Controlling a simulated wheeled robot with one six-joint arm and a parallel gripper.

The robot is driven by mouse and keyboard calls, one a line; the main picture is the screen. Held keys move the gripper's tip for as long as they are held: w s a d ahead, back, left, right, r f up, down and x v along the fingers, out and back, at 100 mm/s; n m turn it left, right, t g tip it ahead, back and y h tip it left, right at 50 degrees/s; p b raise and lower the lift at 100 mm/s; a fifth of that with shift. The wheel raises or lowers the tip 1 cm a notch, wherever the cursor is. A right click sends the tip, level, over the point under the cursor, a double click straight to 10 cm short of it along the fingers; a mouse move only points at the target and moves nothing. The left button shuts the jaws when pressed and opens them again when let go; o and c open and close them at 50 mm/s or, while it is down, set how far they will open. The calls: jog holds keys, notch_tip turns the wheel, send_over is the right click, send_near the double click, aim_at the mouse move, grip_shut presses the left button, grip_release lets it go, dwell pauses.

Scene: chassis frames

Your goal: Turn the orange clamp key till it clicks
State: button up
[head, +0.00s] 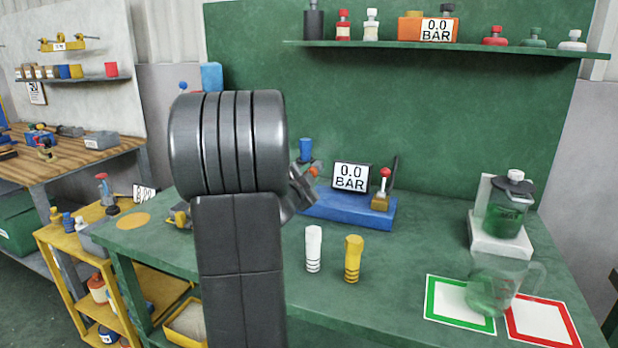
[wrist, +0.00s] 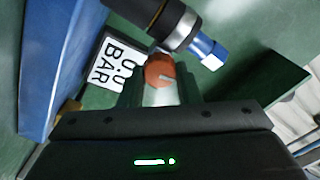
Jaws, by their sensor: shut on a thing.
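The orange clamp key (wrist: 158,71) shows in the wrist view between the two fingers of my gripper (wrist: 160,88), which is shut on it. In the head view a small orange part (head: 314,169) shows just past the end of my arm, and my gripper (head: 302,188) is mostly hidden by the arm. A dark cylinder with a blue end (wrist: 180,28) lies close beside the key. The blue base (head: 365,211) carries a display (head: 351,177) reading 0.0 BAR and a red-knobbed lever (head: 385,178). The key's turn angle is hard to tell.
A clear jug (head: 496,284) stands at the right by green- and red-framed mats. A dark green jar (head: 506,214) sits on a white stand behind it.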

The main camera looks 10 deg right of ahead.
jog(key=o, duration=1)
jog(key=v, duration=1.4)
jog(key=shift+p, duration=0.3)
jog(key=shift+d, duration=0.1)
jog(key=x, duration=1.4)
